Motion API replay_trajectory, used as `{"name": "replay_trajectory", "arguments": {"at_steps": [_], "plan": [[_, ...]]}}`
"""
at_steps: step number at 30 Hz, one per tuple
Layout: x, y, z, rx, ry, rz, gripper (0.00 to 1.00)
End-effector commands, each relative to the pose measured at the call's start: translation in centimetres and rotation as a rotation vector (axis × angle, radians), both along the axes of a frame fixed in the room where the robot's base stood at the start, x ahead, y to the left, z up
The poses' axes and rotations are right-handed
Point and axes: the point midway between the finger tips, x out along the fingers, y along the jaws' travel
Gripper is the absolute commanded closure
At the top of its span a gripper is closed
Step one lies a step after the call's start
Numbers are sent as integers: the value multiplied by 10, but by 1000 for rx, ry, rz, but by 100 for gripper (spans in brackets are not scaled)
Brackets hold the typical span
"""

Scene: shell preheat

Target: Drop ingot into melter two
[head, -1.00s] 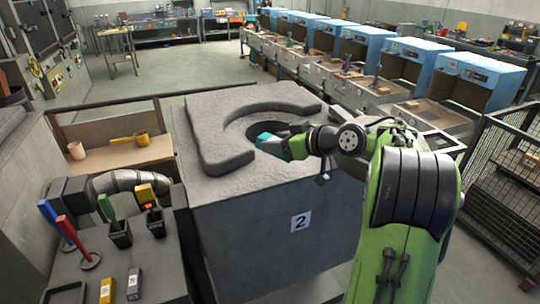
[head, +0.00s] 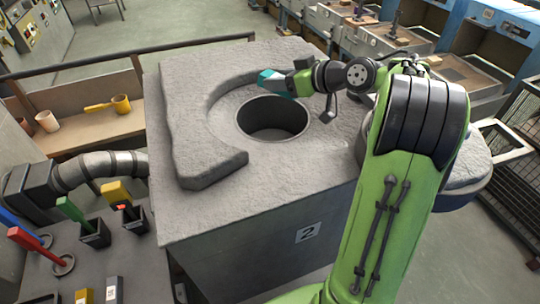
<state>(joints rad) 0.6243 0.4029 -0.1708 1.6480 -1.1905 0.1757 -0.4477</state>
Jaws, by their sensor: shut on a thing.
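Melter two (head: 222,208) is a large grey block with a "2" plate on its front and a raised curved rim on top. Its round, dark opening (head: 272,118) is open and shows almost whole. My gripper (head: 275,83) is over the far side of this opening, pointing left. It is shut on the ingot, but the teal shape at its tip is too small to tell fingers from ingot. I cannot tell its exact height above the opening.
A side bench at the lower left holds tools with coloured handles, such as a green one (head: 72,210), and small yellow (head: 84,296) and grey (head: 114,290) blocks. A wire cage (head: 512,190) is at the right.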

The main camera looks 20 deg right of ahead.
Motion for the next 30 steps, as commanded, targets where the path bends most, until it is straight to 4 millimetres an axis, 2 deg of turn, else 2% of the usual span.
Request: {"name": "replay_trajectory", "arguments": {"at_steps": [1, 6, 14, 15, 18, 21, 30], "plan": [[0, 0, -16, 1, 0, 0, 100], [0, 0, -37, 1, 0, 0, 100], [0, 0, -38, 0, -2, -1, 100], [0, 0, -37, 0, -2, -1, 52], [0, 0, -37, 1, -2, -1, 36], [0, 0, -38, 0, -1, -1, 23], [0, -1, -34, 0, 1, -1, 23]]}}
